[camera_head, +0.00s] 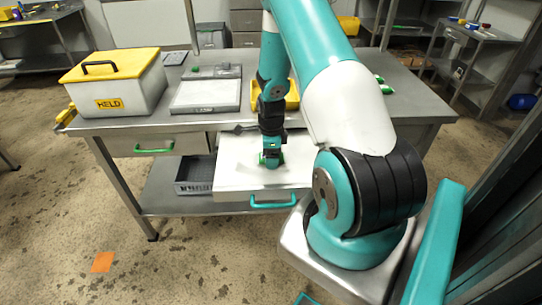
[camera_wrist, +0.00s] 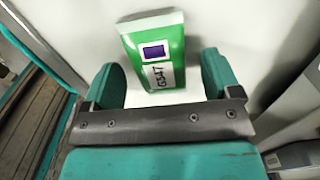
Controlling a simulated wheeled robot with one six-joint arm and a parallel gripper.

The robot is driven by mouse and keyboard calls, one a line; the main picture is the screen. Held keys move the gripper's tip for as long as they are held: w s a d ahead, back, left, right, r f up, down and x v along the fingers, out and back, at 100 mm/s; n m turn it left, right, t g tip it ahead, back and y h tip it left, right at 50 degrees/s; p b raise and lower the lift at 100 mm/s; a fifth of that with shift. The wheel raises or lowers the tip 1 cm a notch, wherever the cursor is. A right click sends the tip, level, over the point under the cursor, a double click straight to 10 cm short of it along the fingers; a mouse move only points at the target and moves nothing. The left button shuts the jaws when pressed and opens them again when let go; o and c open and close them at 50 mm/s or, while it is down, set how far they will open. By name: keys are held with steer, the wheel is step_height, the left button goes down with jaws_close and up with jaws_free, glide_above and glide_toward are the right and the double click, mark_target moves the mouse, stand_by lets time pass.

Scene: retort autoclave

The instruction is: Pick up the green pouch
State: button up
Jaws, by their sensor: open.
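The green pouch (camera_wrist: 158,50) has a white top edge, a dark purple square and a white label with black characters. It lies on a white surface, in what looks like the pulled-out drawer (camera_head: 230,183) under the worktop. My gripper (camera_wrist: 163,75) is open. Its two teal fingers stand to the left and right of the pouch's near part, and the jaws hold nothing. In the head view my gripper (camera_head: 271,160) points down into the drawer, and only small bits of green show beside it. I cannot tell whether the fingers touch the pouch.
The steel worktop (camera_head: 130,124) runs above the drawer. It bears a white box (camera_head: 128,95) with a yellow lid marked HELD, a grey scale-like unit (camera_head: 206,95) and a yellow tray (camera_head: 292,96). A dark crate (camera_head: 193,186) sits on the lower shelf.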

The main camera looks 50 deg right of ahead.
steer(key=shift+f, duration=0.25)
steer(key=c, duration=1.1)
steer(key=shift+r, duration=0.1)
